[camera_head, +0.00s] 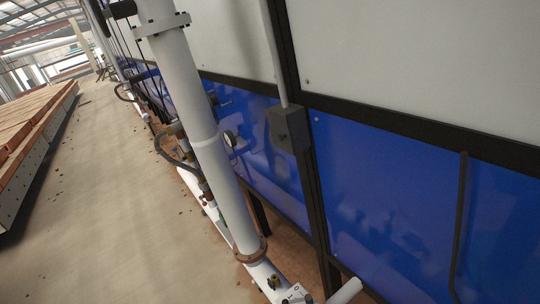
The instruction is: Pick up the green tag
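I cannot make out a green tag anywhere in the camera view. My gripper cannot be made out in this view either, so I cannot see whether it holds anything.
A thick white pipe (197,115) stands tilted in the middle, with valves and hoses behind it. A machine wall with blue panels (400,205) and a grey box (288,129) fills the right. The concrete floor (100,200) between is mostly clear.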

